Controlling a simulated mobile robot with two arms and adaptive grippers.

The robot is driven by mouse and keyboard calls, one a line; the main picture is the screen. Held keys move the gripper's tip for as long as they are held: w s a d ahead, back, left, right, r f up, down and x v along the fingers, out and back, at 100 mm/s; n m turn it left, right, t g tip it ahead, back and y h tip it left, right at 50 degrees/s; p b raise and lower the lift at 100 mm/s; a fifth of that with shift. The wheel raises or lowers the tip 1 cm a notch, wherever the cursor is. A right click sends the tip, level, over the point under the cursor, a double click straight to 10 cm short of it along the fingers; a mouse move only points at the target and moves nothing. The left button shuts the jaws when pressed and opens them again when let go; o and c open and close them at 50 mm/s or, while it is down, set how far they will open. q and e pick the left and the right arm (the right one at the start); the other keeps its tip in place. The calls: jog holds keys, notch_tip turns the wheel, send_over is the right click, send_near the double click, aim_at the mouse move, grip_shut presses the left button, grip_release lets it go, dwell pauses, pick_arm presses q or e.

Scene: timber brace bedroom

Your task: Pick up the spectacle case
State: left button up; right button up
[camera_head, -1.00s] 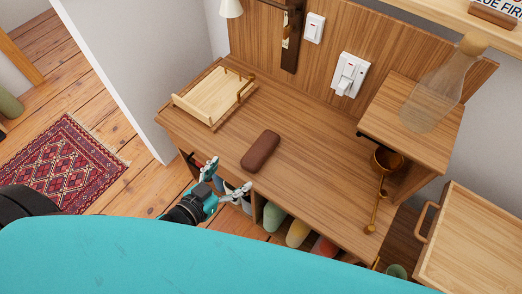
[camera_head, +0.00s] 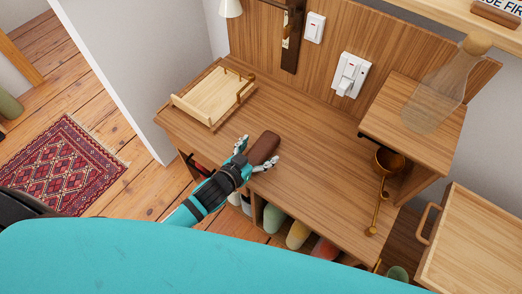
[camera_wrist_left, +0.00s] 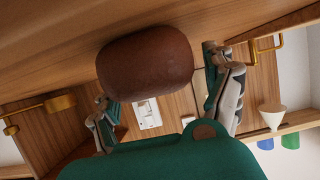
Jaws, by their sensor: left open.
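The spectacle case (camera_head: 265,147) is a brown, rounded oblong lying on the wooden desk top. My left gripper (camera_head: 257,154) is open at the case's near end, with a finger on either side of that end. Part of the case is hidden behind the gripper in the head view. In the left wrist view the case (camera_wrist_left: 146,61) sits between the two spread fingers; a gap shows on the left side, and the right finger looks close to it. I cannot tell whether either finger touches it. My right gripper is not in view.
A wooden tray (camera_head: 205,101) with brass handles stands left of the case on the desk (camera_head: 310,165). A brass ladle-like item (camera_head: 383,185) lies to the right, below a raised shelf (camera_head: 418,122) with a glass bottle (camera_head: 440,90). Colored rolled items fill cubbies below.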

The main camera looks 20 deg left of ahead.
pick_arm(q)
jog(key=c, duration=1.2)
jog(key=shift+c, duration=0.2)
